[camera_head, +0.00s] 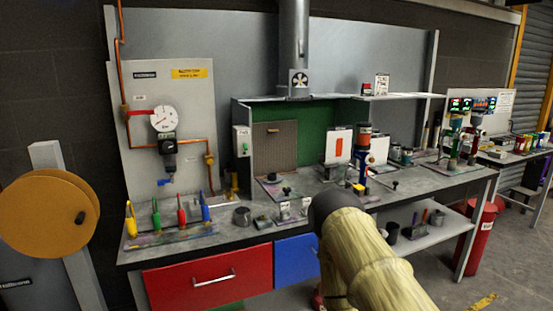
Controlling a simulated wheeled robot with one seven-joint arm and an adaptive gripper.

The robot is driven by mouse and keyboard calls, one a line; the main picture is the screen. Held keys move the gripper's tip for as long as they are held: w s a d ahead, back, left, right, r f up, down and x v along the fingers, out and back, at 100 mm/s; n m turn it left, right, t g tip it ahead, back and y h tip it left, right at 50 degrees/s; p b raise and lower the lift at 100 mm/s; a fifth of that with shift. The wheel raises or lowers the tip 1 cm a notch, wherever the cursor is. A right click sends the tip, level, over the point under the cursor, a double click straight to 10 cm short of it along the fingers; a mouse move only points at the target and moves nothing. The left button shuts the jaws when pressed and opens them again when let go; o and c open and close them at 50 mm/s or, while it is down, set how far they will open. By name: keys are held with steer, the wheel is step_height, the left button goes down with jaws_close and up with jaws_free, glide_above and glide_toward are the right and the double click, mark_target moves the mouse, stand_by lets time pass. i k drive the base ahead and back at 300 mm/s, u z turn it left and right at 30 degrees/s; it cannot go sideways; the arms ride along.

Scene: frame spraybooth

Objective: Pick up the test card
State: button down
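A white card with an orange-red stripe (339,145), which looks like the test card, stands upright at the back of the grey workbench (420,180), right of the green booth panel. A second white panel (378,150) stands just right of it, partly behind a blue and red spray tool. My yellowish arm with a dark joint rises from the bottom, in front of the bench. My gripper cannot be made out; the arm hides part of the bench front.
A rack of colored-handled tools (170,236) stands at the bench's left. The blue and red spray tool (362,158) stands before the cards. A red cylinder (474,240) stands right, below.

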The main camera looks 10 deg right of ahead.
mark_target(339, 138)
steer(key=z, duration=0.35)
steer(key=i, duration=0.35)
steer(key=z, duration=1)
steer(key=i, duration=1.25)
steer(key=u, duration=0.45)
